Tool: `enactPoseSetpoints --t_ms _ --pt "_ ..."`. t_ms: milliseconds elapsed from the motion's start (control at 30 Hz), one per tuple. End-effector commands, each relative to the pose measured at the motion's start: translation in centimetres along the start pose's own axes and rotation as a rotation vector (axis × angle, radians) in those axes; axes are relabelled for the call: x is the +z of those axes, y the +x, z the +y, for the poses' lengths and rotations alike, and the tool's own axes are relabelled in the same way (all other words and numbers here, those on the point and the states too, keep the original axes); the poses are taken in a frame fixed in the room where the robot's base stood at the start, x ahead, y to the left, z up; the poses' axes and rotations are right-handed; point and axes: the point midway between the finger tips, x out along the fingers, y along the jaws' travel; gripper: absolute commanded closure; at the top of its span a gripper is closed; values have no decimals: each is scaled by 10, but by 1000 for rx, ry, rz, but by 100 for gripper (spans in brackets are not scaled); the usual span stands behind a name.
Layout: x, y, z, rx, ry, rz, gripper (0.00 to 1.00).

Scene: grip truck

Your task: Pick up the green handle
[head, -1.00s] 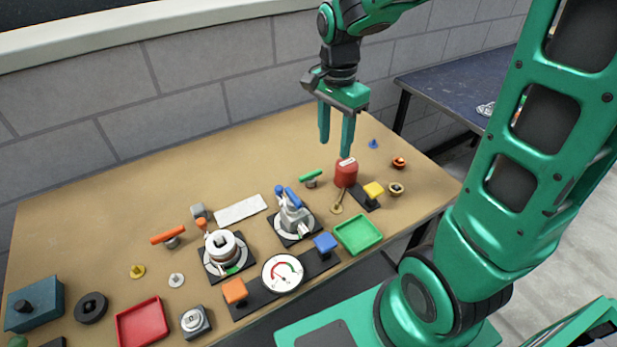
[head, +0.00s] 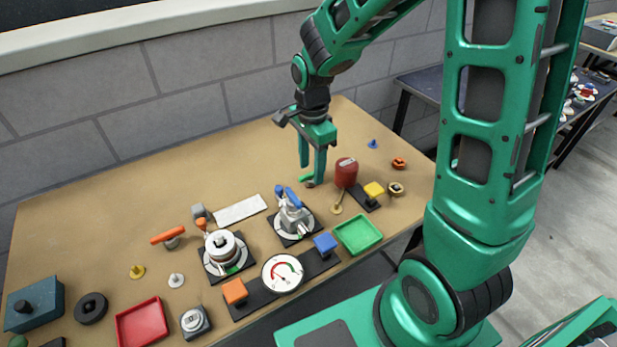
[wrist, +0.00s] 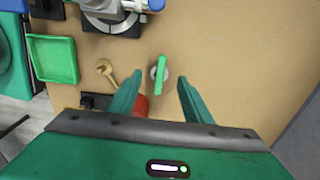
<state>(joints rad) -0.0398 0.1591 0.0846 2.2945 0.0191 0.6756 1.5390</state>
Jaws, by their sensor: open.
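The green handle (wrist: 162,73) is a short bar on a small grey round base. In the wrist view it lies between the tips of my gripper (wrist: 160,79), with a gap on both sides. In the head view my gripper (head: 311,173) points down over the handle (head: 307,184), and its fingers hide most of it. My gripper is open and holds nothing. I cannot tell how far the fingertips are above the table.
A red cylinder (head: 346,173) stands just right of my gripper. A brass wrench (head: 337,203), yellow block (head: 374,189), green tray (head: 359,233) and blue-handled valve (head: 292,217) are nearby. The table (head: 270,150) is clear behind the handle.

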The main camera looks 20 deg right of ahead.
Motion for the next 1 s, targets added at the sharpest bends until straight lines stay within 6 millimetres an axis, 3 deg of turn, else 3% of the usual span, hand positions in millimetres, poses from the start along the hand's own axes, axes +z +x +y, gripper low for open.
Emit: enactPoseSetpoints --t_ms 200,467,500,700,1000 --pt "1 26 1 3 0 0 55" --pt "1 29 0 0 0 0 55" --pt "1 29 0 0 0 0 57" --pt "1 29 0 0 0 0 100" --pt "1 26 0 -1 0 0 100"
